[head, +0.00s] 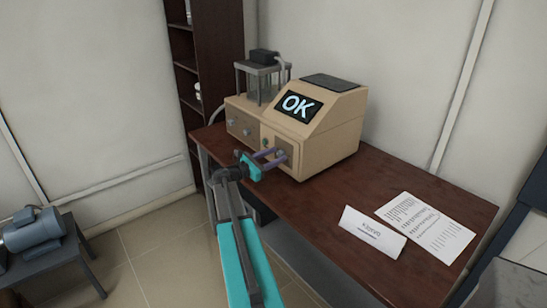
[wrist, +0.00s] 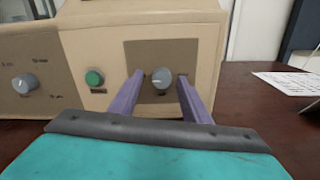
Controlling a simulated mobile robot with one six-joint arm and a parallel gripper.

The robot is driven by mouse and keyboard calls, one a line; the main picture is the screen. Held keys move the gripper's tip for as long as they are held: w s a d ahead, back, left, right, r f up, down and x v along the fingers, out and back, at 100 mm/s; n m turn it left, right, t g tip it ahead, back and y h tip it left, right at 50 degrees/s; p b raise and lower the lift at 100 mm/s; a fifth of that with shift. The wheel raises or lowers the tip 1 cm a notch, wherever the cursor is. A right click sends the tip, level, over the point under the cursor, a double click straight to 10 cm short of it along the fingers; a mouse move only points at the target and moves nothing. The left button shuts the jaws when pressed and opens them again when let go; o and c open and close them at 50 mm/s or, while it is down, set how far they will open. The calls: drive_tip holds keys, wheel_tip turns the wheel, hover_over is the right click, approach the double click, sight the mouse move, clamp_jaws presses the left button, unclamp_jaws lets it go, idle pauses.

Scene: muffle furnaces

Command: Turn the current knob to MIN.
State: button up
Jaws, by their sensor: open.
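A beige instrument (head: 325,145) stands on the dark table, with a display reading "OK". In the wrist view a grey knob (wrist: 161,79) sits on a brown panel (wrist: 150,53) on its front. My gripper (wrist: 160,90) is open, with one purple finger on each side of this knob. It also shows in the head view (head: 272,157), close to the instrument's front. I cannot tell whether the fingers touch the knob. A second grey knob (wrist: 25,84) is at the far left of the wrist view, with small marks around it. The labels are too small to read, so I cannot tell which is the current knob.
A green button (wrist: 94,77) lies left of the gripper fingers. A glass-walled unit (head: 264,82) stands on the instrument's left part. A folded sign (head: 372,232) and a printed sheet (head: 428,226) lie on the table (head: 335,205), which is clear between them and the instrument.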

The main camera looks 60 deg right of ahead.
drive_tip(key=b+v, duration=0.3)
drive_tip(key=v, duration=1)
drive_tip(key=shift+a, duration=0.3)
drive_tip(key=shift+w+r, duration=0.1)
drive_tip(key=shift+w, duration=0.05)
